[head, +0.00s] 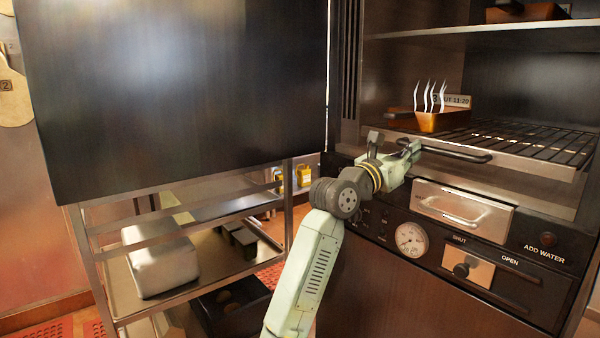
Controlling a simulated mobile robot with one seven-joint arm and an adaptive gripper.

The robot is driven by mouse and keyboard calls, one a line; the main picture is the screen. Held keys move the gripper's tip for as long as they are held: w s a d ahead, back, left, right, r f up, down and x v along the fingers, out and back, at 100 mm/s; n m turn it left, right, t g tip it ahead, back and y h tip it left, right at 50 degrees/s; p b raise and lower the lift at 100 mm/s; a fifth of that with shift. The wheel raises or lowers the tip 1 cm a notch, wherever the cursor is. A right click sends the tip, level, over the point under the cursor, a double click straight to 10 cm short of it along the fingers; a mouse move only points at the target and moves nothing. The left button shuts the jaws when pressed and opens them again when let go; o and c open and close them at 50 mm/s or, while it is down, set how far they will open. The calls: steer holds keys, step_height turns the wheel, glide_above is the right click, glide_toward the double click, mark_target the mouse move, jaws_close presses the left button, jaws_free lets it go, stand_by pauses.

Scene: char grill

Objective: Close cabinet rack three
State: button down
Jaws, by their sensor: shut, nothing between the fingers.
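The cabinet rack (540,165) is a metal-framed wire shelf with a dark bar handle (455,154) along its front edge. It appears to stick out of the cabinet at the right. My gripper (412,150) is shut and empty at the left end of the rack's front, by the handle. I cannot tell whether it touches the handle or the front edge.
A large dark door panel (180,90) stands open at the left. Below it is a metal shelf cart (205,215) holding a pale block (160,260). Under the rack are a drawer handle (455,208), a gauge (410,239) and a slider knob (461,270). A higher shelf (490,32) is above.

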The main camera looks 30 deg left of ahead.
steer(key=shift+f+p+x, duration=0.2)
steer(key=shift+p+x, duration=0.05)
steer(key=shift+x, duration=0.95)
steer(key=shift+f+p+x, duration=0.15)
steer(key=shift+p+x, duration=0.1)
steer(key=shift+x, duration=0.95)
steer(key=shift+w+d, duration=0.1)
steer(key=shift+w, duration=0.05)
